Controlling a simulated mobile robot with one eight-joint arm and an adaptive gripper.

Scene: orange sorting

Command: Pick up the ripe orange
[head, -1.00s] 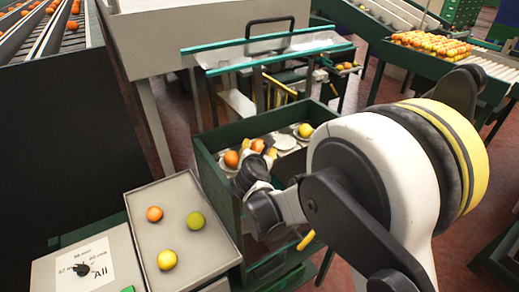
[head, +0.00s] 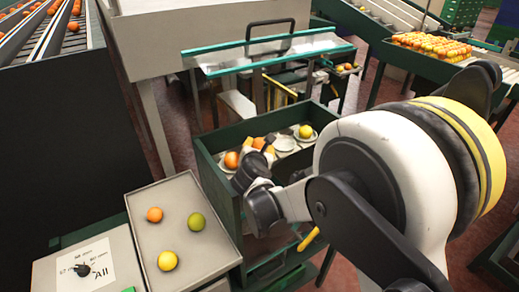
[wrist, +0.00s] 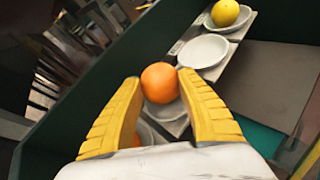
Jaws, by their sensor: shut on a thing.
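My gripper (wrist: 160,95) has two yellow fingers on either side of a ripe orange (wrist: 160,82) and is shut on it. The orange sits between the fingertips, above a row of white cups (wrist: 204,51). In the head view the same orange (head: 258,143) shows inside the green-walled bin (head: 209,167), partly hidden by my wrist. A second orange (head: 231,160) lies in a cup to the left; in the wrist view it is mostly hidden behind the left finger. A yellow fruit (wrist: 225,13) sits in a farther cup.
A grey tray (head: 180,228) at the lower left holds an orange fruit, a green one and a yellow one, with bare room between them. A dial panel (head: 70,268) is beside it. The green bin walls rise close around my gripper.

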